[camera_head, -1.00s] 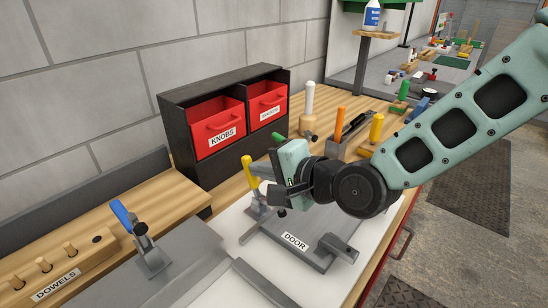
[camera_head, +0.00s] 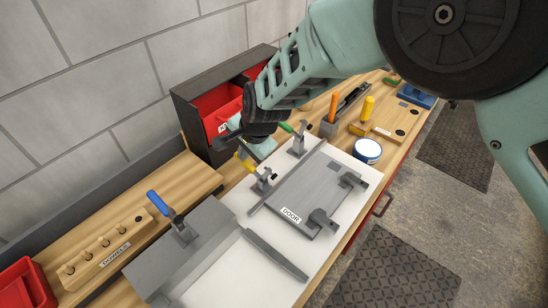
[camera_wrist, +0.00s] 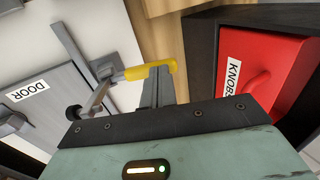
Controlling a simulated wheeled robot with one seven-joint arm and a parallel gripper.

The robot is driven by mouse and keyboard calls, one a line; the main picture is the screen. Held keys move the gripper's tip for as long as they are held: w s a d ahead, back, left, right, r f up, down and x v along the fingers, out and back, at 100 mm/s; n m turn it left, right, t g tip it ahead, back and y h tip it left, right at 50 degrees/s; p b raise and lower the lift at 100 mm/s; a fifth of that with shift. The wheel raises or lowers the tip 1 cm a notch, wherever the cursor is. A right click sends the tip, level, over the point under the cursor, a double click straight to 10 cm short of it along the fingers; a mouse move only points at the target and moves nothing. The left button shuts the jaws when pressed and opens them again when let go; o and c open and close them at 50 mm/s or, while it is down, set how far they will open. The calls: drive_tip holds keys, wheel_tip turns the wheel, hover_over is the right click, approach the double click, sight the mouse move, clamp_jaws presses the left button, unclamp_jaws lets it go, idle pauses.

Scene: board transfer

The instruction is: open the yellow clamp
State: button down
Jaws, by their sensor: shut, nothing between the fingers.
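The yellow clamp (camera_head: 264,182) stands at the left edge of the grey board labelled DOOR (camera_head: 306,196). Its yellow handle (camera_head: 244,163) leans up and to the left in the head view. In the wrist view the yellow handle (camera_wrist: 150,70) lies across the front of my fingertips, with the metal clamp body (camera_wrist: 103,88) to its left. My gripper (camera_wrist: 158,88) is shut and empty, very close to the handle; I cannot tell whether they touch. In the head view my arm and wrist partly hide the gripper above the clamp.
A green-handled clamp (camera_head: 298,138) stands beyond the yellow one. A blue-handled clamp (camera_head: 180,225) is nearer, on another grey board. A dark cabinet with red drawers, one labelled KNOBS (camera_wrist: 262,75), stands close behind my gripper. A round tin (camera_head: 368,151) sits at the right.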

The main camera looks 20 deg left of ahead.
drive_tip(key=shift+w+a+f, duration=0.25)
drive_tip(key=shift+a+f, duration=0.2)
drive_tip(key=shift+f, duration=0.2)
drive_tip(key=shift+f+b, duration=0.1)
drive_tip(key=shift+b, duration=0.2)
